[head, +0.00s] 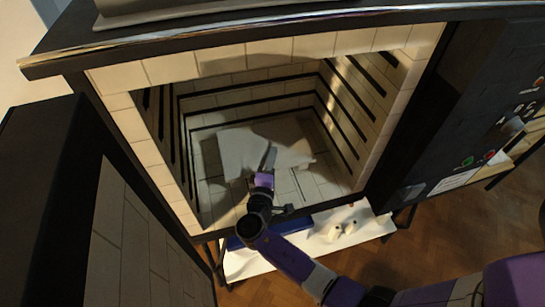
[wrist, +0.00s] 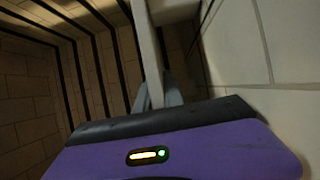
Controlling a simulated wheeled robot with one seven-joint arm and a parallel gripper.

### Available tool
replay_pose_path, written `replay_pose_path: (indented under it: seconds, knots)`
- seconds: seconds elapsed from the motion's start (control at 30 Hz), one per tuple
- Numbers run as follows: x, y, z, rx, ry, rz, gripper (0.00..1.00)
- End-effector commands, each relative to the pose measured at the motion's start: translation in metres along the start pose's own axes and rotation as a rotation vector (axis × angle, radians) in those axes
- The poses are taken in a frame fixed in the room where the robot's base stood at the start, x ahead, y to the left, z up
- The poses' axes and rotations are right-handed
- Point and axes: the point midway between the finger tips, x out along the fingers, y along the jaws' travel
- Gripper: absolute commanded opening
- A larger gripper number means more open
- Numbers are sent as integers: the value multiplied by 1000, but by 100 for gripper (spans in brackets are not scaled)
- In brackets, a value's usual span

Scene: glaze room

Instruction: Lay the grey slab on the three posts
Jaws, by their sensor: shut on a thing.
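The grey slab (head: 240,148) is inside the open kiln, in my gripper (head: 268,160). In the head view its pale face shows above the kiln floor. In the wrist view the slab (wrist: 146,50) is seen edge-on, running up and away between the two grey fingers (wrist: 158,98), which are shut on it. The three posts cannot be made out clearly; the slab and my gripper cover part of the floor. I cannot tell whether the slab touches anything below it.
The kiln's brick walls (head: 120,77) with dark grooves stand close around my arm. An open door (head: 130,240) is at the left and a dark control panel (head: 470,110) at the right. Below the opening, a white shelf (head: 375,228) holds small pale pieces (head: 336,232) and a blue item (head: 290,226).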

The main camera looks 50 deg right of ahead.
Motion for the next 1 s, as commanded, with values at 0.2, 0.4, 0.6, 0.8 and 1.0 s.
replay_pose_path:
  seconds: [0.2, 0.4, 0.6, 0.8, 1.0]
  knots:
    - [0, -1, 0, -1, 0, -1, 34]
    - [0, 0, 0, -1, 0, -1, 34]
    - [-11, -1, 0, 0, 2, 1, 34]
    - [-48, -3, 0, 0, 5, 0, 34]
    - [-88, -3, 0, -1, 3, -1, 34]
